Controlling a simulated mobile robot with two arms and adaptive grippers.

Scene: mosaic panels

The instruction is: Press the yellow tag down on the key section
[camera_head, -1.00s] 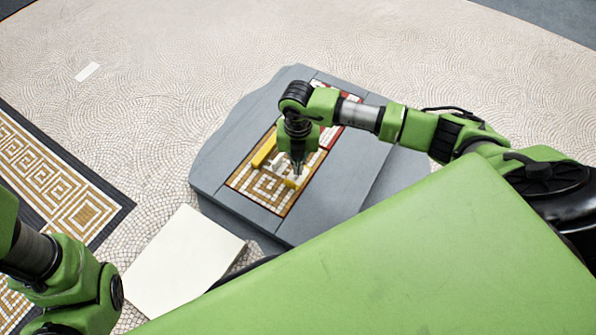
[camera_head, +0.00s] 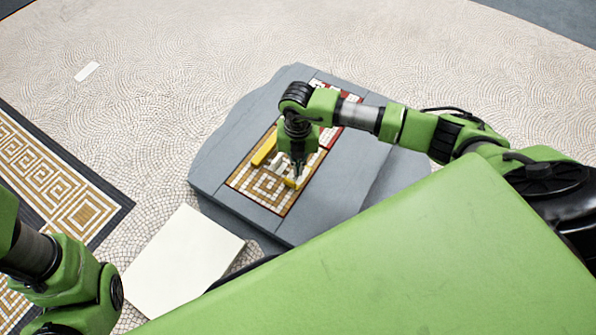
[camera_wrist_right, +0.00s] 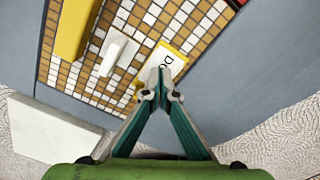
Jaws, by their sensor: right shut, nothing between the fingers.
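The yellow tag (camera_wrist_right: 166,62), a white card with a yellow edge and dark lettering, lies on the mosaic panel (camera_wrist_right: 197,40) in the right wrist view. In the head view its yellow edge (camera_head: 290,183) shows beside my fingertips. My right gripper (camera_wrist_right: 162,82) is shut with nothing between its fingers. Its tips point down at the tag's near edge and overlap part of it; whether they touch it I cannot tell. The mosaic panel (camera_head: 237,184) has tan and white tiles, with red ones at its far end. My left gripper is out of view; only its arm shows.
A yellow bar (camera_wrist_right: 76,28) and a white block (camera_wrist_right: 115,53) stand on the panel left of the tag. The bar also shows in the head view (camera_head: 263,152). A grey slab (camera_head: 222,150) surrounds the panel. A white slab (camera_head: 182,260) lies at the front left.

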